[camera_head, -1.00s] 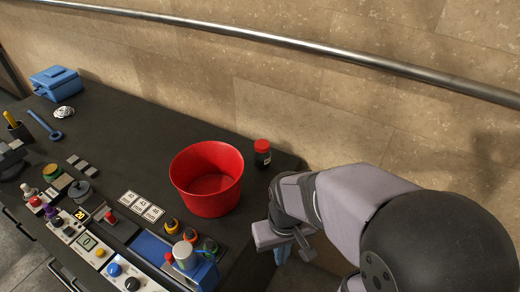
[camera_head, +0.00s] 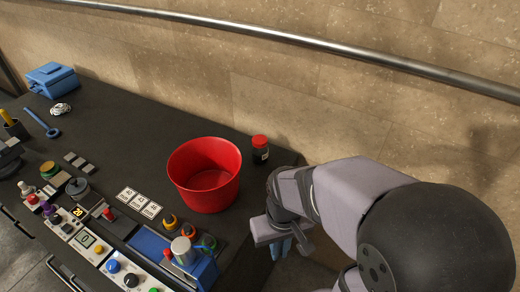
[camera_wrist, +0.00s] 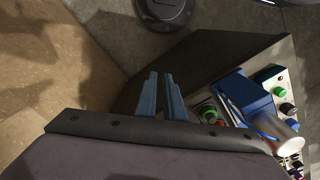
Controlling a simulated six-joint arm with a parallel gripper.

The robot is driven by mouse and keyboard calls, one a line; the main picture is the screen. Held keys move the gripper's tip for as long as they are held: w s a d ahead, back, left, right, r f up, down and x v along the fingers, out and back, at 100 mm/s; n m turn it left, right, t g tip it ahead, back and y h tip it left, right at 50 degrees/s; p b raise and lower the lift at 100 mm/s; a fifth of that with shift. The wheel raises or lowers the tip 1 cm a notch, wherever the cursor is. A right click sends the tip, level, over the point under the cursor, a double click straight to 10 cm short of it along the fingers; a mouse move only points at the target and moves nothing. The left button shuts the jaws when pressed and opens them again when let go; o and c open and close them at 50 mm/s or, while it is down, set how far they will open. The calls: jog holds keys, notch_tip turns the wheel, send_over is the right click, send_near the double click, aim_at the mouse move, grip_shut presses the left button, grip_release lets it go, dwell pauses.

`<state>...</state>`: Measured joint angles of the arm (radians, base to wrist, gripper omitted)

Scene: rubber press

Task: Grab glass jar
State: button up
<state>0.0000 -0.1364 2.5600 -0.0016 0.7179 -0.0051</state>
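The glass jar (camera_head: 260,155) has a red lid, dark contents and a pale label. It stands upright near the back right corner of the dark worktop in the head view. My gripper (camera_head: 281,250) is right of the worktop's front right part, in front of the jar and well apart from it. Only its blue fingers show low in the head view, partly hidden by my wrist. In the wrist view my gripper (camera_wrist: 161,76) has its two blue fingers apart with a gap and nothing between them. The jar is not seen in the wrist view.
A large red bucket (camera_head: 205,200) stands left of the jar. A control panel (camera_head: 101,250) with buttons lies along the front edge. The stone wall (camera_head: 330,110) with a metal rail (camera_head: 300,45) is behind. The worktop behind the bucket is clear.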

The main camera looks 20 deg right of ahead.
aim_at(263, 145)
jog(key=o, duration=1.3)
jog(key=w+d+f+t+b, duration=0.2)
jog(key=w+t+b, duration=0.2)
jog(key=w, duration=0.7)
jog(key=w+d+f+t+b, duration=0.2)
jog(key=w+t+b, duration=0.2)
jog(key=w, duration=0.8)
jog(key=w+d+f+t+b, duration=0.3)
jog(key=w+t+b, duration=0.1)
jog(key=w, duration=0.7)
jog(key=shift+w+h+b, duration=0.2)
jog(key=shift+h+b, duration=0.1)
jog(key=shift+b, duration=0.3)
jog(key=w+t+b, duration=0.1)
jog(key=w+d+t+b, duration=0.1)
jog(key=w, duration=0.1)
jog(key=w+r+t+b, duration=0.1)
jog(key=w+t, duration=0.1)
jog(key=shift+w+d+y, duration=0.15)
jog(key=shift+w+y, duration=0.1)
jog(key=shift+y, duration=0.15)
jog(key=shift+w+d+r+t+b, duration=0.1)
jog(key=shift+w+r+t+b, duration=0.4)
jog(key=shift+t, duration=0.3)
jog(key=shift+w+r, duration=0.15)
